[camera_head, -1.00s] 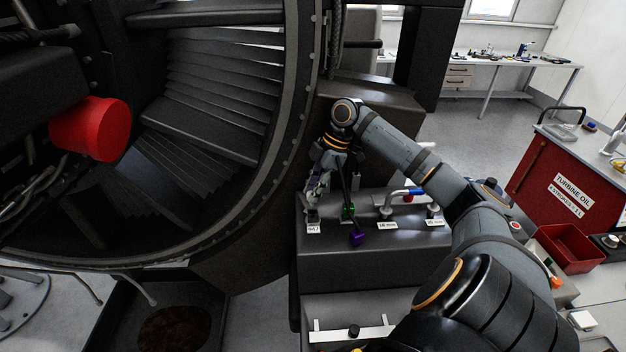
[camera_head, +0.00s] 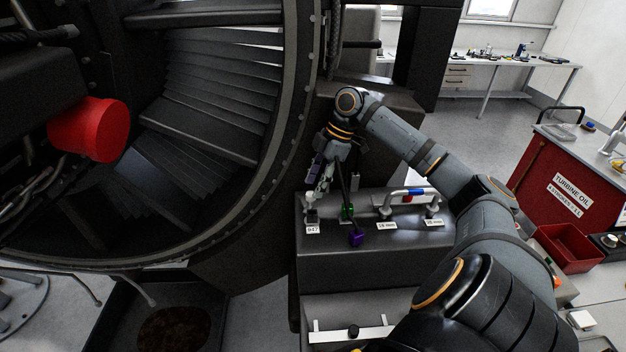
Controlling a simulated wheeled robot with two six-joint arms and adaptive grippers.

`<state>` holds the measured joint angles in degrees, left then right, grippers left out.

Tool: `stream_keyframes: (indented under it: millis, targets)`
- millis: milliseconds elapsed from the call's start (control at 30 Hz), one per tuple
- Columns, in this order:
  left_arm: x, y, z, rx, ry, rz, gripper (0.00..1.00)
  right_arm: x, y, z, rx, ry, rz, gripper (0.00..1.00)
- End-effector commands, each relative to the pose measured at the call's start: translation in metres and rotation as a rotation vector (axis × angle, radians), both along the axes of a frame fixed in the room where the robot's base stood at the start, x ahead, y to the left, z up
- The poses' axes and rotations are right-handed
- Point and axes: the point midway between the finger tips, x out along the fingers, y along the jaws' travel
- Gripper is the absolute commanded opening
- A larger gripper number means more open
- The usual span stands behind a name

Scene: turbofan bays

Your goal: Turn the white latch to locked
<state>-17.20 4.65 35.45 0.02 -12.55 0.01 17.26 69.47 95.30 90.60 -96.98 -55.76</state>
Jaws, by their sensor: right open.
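A small white piece (camera_head: 309,197), which looks like the white latch, stands above the label "947" at the left end of the dark box top. My right gripper (camera_head: 317,194) points down beside it, just to its right. The gripper is open. The fingers and the white piece overlap closely, so I cannot tell whether they touch or how far the latch is turned. My left gripper is not in view.
A green part (camera_head: 347,210) and a purple part (camera_head: 356,239) sit just right of my gripper. A blue-topped handle (camera_head: 408,192) stands farther right on the box (camera_head: 400,245). The large engine casing ring (camera_head: 296,120) is close on the left.

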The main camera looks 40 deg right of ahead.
Motion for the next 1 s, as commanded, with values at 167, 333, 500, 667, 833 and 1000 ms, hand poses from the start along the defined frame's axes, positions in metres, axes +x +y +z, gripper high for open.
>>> stream_keyframes:
  millis: [167,333,500,667,833,1000]
  targets:
    - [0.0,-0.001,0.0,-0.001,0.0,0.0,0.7,-0.006,-0.017,0.043,-0.001,-0.005,-0.002,0.46]
    - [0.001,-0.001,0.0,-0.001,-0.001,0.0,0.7,-0.012,-0.028,0.073,0.001,-0.005,-0.001,0.46]
    - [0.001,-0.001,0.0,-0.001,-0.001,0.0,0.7,-0.015,-0.033,0.086,0.002,-0.001,0.0,0.46]
    - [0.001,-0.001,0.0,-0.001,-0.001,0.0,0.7,-0.015,-0.034,0.087,0.001,0.0,0.0,0.46]
    - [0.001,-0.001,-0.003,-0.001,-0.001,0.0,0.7,-0.015,-0.034,0.086,-0.003,0.001,-0.011,0.46]
    - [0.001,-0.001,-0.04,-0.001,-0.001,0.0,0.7,-0.02,-0.038,0.079,-0.045,0.003,-0.239,0.46]
